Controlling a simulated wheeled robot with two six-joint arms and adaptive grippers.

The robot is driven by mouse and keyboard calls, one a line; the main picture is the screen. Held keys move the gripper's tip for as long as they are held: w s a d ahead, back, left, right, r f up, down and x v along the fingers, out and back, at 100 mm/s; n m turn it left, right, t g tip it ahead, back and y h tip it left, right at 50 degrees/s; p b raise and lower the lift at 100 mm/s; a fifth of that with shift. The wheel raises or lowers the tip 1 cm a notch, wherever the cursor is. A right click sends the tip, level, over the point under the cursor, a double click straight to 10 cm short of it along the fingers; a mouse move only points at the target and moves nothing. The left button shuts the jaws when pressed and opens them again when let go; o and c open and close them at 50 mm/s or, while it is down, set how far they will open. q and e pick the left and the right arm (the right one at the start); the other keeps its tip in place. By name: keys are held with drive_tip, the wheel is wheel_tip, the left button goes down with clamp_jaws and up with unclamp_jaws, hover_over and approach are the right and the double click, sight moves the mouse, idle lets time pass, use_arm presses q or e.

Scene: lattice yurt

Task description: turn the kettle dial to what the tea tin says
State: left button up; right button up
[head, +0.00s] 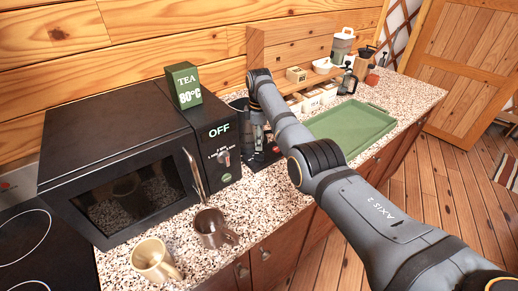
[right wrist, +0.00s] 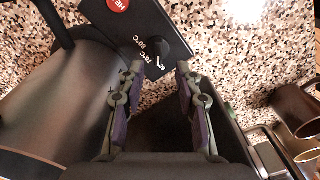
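The green tea tin (head: 184,86) stands on the microwave and reads "TEA 80°C". The dark kettle (right wrist: 62,100) fills the left of the right wrist view; in the head view my right arm largely hides it. Its black base panel (right wrist: 112,22) carries a red marked spot and small temperature marks, one reading about 80°C. The dark kettle dial (right wrist: 157,50) lies just beyond my right fingertips; its exact setting is unclear. My right gripper (right wrist: 161,70) is open, pointing down at the panel, with its fingers apart; it also shows in the head view (head: 259,137). My left gripper is out of view.
The black microwave (head: 115,160) reads "OFF" and has its own knob. A cream mug (head: 153,262) and a brown mug (head: 211,230) stand in front of it. A green tray (head: 352,126) lies beyond my right arm. A hob (head: 28,245) is at left.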

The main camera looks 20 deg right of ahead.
sight(259, 154)
wheel_tip(259, 154, down, 6)
drive_tip(key=shift+w+r, duration=0.15)
drive_tip(key=shift+r, duration=0.1)
drive_tip(key=shift+f, duration=0.1)
drive_tip(key=shift+c, duration=0.4)
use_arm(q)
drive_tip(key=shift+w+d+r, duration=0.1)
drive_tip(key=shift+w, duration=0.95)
use_arm(e)
clamp_jaws()
